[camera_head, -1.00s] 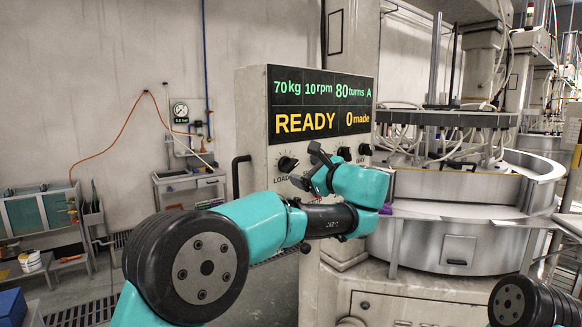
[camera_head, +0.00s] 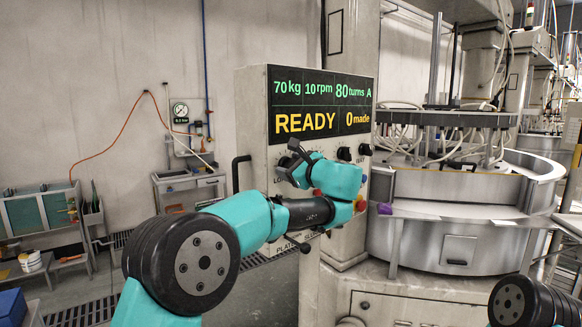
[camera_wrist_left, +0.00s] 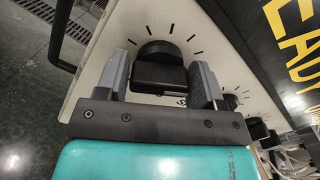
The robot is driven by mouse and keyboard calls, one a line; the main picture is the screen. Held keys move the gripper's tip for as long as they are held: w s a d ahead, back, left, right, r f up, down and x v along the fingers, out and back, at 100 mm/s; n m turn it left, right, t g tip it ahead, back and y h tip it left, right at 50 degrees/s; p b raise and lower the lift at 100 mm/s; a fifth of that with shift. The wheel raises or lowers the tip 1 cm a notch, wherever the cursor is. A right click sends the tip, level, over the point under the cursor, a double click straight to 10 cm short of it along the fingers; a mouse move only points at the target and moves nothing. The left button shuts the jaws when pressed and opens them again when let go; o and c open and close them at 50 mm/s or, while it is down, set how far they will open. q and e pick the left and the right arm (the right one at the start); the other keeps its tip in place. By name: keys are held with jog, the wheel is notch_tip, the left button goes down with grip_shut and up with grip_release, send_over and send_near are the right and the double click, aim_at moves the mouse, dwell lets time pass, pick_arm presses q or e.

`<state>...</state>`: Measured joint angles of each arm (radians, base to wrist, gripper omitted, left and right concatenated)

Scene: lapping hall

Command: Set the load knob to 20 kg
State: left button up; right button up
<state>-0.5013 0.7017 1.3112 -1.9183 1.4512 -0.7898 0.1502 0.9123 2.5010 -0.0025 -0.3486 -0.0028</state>
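The load knob (camera_wrist_left: 158,50) is black with a raised grip bar, on a pale panel with dark tick marks in the left wrist view. My left gripper (camera_head: 294,160) is at the knob, its fingers one on each side of it. In the wrist view the left gripper (camera_wrist_left: 161,72) is open around the knob; I cannot tell whether a finger touches it. In the head view the gripper mostly hides the knob and its label. The display (camera_head: 320,105) reads 70kg, 10rpm, 80turns, A, READY and 0 made. My right gripper is out of view.
More black knobs (camera_head: 344,153) sit to the right on the same panel. Coloured buttons (camera_head: 361,205) show low on the panel, partly behind my left arm. A black handle (camera_head: 236,174) stands out from the box's left side. A large round machine (camera_head: 460,235) stands to the right.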

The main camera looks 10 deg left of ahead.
pick_arm(q)
jog(key=c, duration=0.5)
